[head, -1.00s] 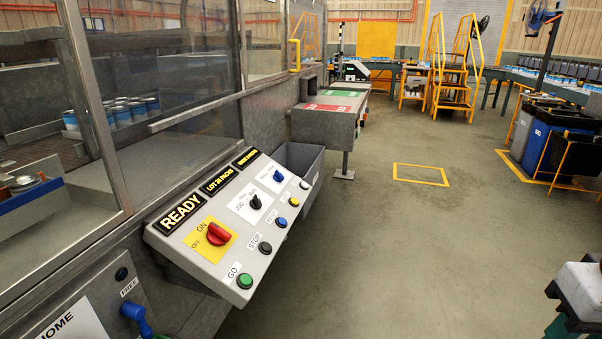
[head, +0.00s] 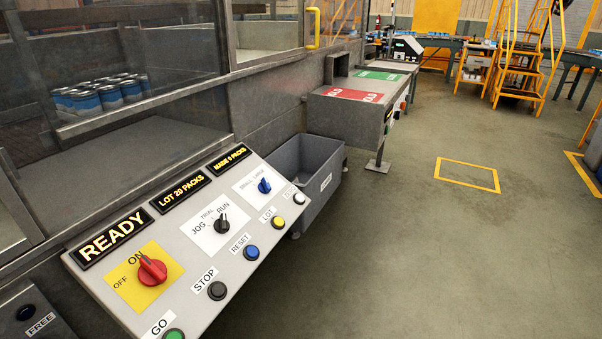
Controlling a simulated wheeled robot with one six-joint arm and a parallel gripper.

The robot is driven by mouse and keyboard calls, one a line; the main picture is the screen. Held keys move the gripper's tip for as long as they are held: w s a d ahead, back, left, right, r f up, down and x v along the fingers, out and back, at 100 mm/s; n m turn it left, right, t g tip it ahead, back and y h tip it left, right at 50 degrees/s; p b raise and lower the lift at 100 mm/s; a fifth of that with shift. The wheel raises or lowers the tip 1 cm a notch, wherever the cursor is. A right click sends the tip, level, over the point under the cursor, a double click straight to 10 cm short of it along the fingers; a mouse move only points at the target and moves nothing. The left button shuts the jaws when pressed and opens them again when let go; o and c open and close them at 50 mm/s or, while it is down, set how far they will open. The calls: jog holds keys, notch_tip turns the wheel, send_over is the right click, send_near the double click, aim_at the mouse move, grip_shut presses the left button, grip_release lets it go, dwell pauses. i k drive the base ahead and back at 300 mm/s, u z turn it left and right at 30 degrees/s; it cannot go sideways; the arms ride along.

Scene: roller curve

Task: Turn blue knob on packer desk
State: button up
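The packer desk (head: 196,262) is a sloped grey control panel at the lower left of the head view. The blue knob (head: 264,186) sits on a white label plate at the desk's upper right; its pointer looks upright, and the plate's small words are hard to read. A black knob (head: 221,225) marked JOG, TRIAL and RUN is left of it, and a red switch (head: 152,270) on a yellow plate is further left. A blue RESET button (head: 251,252) is on the lower row. My gripper is not in view.
Displays along the desk's top read READY (head: 112,237), LOT 20 PACKS and MADE 0 PACKS. A grey bin (head: 318,182) stands just behind the desk. A bench with red and green areas (head: 358,87) is beyond. Open floor (head: 400,250) lies to the right.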

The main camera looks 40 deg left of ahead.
aim_at(265, 186)
jog(key=u, duration=0.05)
jog(key=i, duration=0.65)
jog(key=u, duration=1)
jog(key=i, duration=0.7)
jog(key=u, duration=0.7)
